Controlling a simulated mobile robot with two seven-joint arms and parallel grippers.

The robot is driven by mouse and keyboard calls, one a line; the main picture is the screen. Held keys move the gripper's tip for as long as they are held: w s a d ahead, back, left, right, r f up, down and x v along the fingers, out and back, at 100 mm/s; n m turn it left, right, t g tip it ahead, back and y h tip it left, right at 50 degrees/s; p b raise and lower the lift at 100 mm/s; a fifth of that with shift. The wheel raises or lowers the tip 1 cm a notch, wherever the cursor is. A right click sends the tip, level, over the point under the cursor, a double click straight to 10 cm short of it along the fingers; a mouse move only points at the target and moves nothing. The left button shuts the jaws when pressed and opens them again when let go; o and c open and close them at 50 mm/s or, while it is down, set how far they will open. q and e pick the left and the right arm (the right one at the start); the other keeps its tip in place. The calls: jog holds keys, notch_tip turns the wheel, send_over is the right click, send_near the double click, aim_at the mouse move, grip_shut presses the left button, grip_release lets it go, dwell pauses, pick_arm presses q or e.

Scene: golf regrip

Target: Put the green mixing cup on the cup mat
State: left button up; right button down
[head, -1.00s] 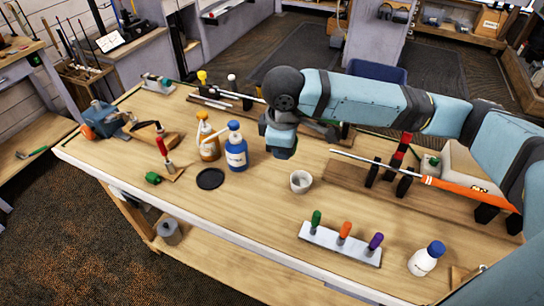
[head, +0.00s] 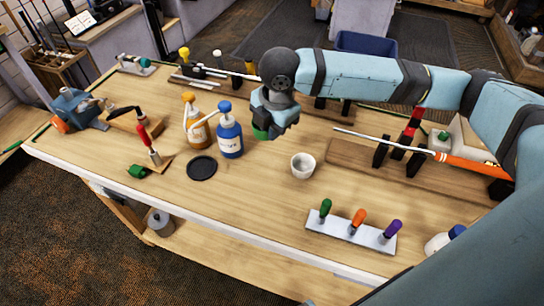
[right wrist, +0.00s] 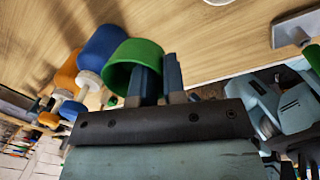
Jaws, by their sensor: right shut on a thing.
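The green mixing cup (head: 262,129) shows as a green patch under my right gripper (head: 275,116) in the head view, mostly hidden by it. In the right wrist view the green cup (right wrist: 132,62) is held at its wall between the fingers of my right gripper (right wrist: 159,82), its open mouth facing the camera. The cup mat, a flat black disc (head: 201,168), lies bare on the table, left of and nearer than the gripper, with the blue bottle between. My left gripper is not in view.
A blue pump bottle (head: 230,140) and an orange one (head: 197,130) stand close left of the gripper. A white cup (head: 303,166) stands to the right. A rack of colored-handled tools (head: 350,232) is in front. Wood around the mat's front is clear.

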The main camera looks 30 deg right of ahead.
aim_at(271, 165)
notch_tip(271, 165, down, 11)
dwell(0.4)
jog(key=shift+f, duration=0.1)
jog(key=c, duration=1.2)
grip_release()
